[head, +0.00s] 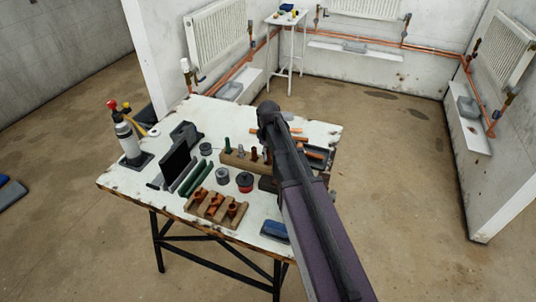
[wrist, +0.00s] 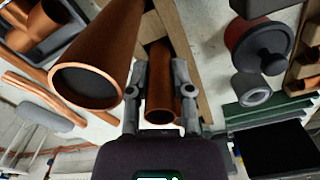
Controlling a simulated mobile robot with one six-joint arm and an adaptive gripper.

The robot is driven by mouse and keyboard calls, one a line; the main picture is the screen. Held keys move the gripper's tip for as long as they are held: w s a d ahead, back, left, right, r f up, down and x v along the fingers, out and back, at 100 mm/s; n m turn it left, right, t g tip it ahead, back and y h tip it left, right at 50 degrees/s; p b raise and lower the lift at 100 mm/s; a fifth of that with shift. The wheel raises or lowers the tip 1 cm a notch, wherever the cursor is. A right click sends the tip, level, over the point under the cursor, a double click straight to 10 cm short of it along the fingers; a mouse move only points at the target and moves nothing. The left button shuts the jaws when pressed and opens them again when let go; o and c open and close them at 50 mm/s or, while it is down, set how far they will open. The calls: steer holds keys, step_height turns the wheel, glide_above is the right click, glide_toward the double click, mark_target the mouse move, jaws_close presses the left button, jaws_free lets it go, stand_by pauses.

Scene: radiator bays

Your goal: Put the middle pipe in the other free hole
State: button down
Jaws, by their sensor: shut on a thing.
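My gripper (wrist: 160,75) is shut on a copper pipe (wrist: 160,114), whose open end faces the wrist camera between the fingers. A larger-looking copper pipe (wrist: 110,45) stands just left of the left finger, close to the camera. The wooden rack (wrist: 203,98) lies beneath the held pipe and runs up the wrist view. I cannot tell whether the held pipe's lower end is in a hole. In the head view the rack (head: 235,160) holds a green-topped piece and reddish-brown pieces. My arm hides the gripper and part of the rack there. The free hole is not clearly visible.
A second wooden block (head: 232,216) with copper fittings stands at the table's front. A red-and-black round item (head: 245,181), grey rolls and a dark upright panel (head: 175,160) stand left of my arm. A dark tray (head: 318,158) with copper pieces lies right.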

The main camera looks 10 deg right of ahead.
steer(key=shift+c, duration=2.2)
jaws_free()
steer(key=shift+r, duration=0.15)
steer(key=shift+r+p, duration=3.4)
steer(key=shift+p, duration=0.15)
steer(key=shift+r, duration=0.1)
